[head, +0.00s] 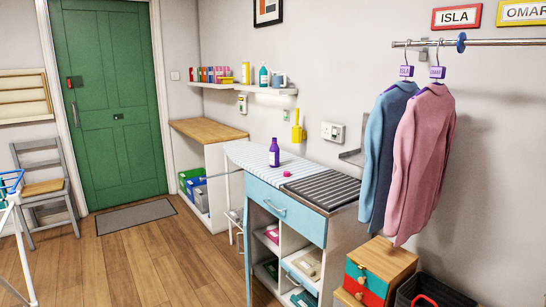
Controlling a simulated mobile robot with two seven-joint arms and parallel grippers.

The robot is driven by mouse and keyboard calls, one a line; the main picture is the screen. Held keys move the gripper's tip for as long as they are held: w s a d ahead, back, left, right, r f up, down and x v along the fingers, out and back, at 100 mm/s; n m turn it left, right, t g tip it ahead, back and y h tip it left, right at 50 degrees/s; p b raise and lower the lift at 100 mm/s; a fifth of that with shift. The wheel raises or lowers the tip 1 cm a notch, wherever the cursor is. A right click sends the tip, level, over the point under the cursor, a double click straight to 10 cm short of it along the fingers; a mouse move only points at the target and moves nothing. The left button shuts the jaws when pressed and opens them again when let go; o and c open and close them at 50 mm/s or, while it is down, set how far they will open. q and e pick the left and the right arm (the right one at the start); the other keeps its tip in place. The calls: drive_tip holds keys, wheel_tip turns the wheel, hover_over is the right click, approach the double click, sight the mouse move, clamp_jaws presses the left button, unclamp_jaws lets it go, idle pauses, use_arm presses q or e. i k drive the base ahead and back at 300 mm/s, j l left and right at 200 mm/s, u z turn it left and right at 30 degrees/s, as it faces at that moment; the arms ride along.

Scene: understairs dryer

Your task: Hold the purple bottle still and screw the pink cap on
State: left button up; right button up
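The purple bottle (274,154) stands upright on the striped ironing-style top of a cabinet, in the middle of the head view. The pink cap (287,173) lies on the same top, a little in front and to the right of the bottle, apart from it. The bottle's neck looks narrow and dark; its details are too small to tell. Neither of my grippers is in the head view, and nothing touches the bottle or the cap.
A dark ribbed mat (322,188) covers the right part of the cabinet top. Two jackets (420,155) hang from a rail at the right. A wooden-topped unit (205,129) stands to the left. The wooden floor (165,260) in front is clear.

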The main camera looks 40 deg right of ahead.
sight(274, 150)
drive_tip(key=z, duration=1.25)
